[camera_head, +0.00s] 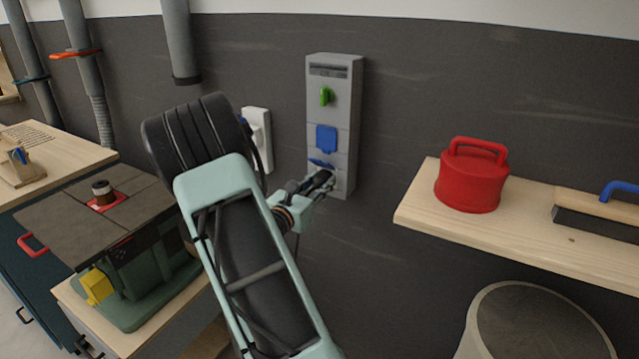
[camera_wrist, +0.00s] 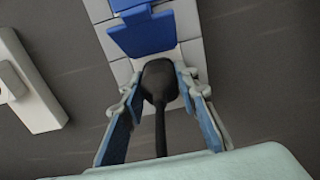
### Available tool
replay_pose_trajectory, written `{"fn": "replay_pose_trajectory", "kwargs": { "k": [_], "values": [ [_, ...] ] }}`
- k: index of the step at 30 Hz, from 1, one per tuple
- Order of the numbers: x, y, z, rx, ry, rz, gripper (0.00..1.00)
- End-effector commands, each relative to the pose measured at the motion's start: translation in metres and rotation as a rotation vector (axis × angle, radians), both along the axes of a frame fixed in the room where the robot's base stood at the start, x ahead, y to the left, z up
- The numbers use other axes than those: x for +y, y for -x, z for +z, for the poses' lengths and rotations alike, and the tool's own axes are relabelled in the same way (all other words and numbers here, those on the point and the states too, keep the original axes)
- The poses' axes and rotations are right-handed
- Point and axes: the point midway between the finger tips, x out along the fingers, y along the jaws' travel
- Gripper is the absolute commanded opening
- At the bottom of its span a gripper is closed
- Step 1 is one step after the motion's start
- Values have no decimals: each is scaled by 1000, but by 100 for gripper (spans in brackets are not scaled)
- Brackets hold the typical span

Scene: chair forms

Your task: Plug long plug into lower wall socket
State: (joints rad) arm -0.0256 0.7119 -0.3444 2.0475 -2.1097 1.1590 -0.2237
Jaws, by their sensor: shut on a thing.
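My gripper (camera_head: 308,189) reaches to the lower part of the grey wall socket box (camera_head: 334,70). In the wrist view my gripper (camera_wrist: 161,84) is shut on the black long plug (camera_wrist: 158,76), with its cable hanging down between the fingers. The plug's front end is at the lower socket (camera_wrist: 150,60), under a raised blue flap; its prongs are hidden, so I cannot tell how far in it sits.
A white wall fixture (camera_head: 257,137) is just left of the box. A wooden shelf (camera_head: 415,212) with a red lidded container (camera_head: 470,183) and a blue-handled brush (camera_head: 608,208) is to the right. A machine on a bench (camera_head: 125,250) stands left.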

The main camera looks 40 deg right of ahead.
Motion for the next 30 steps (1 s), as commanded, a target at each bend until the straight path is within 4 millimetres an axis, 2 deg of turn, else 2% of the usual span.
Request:
{"fn": "replay_pose_trajectory", "kwargs": {
  "k": [14, 15, 19, 30],
  "values": [
    [-4, 1, 1, -2, 2, -5, 0],
    [-4, 1, 1, -1, 3, -5, 32],
    [-3, 1, 1, -1, 2, -4, 47],
    [3, 1, 0, 0, -1, 0, 48]
  ]
}}
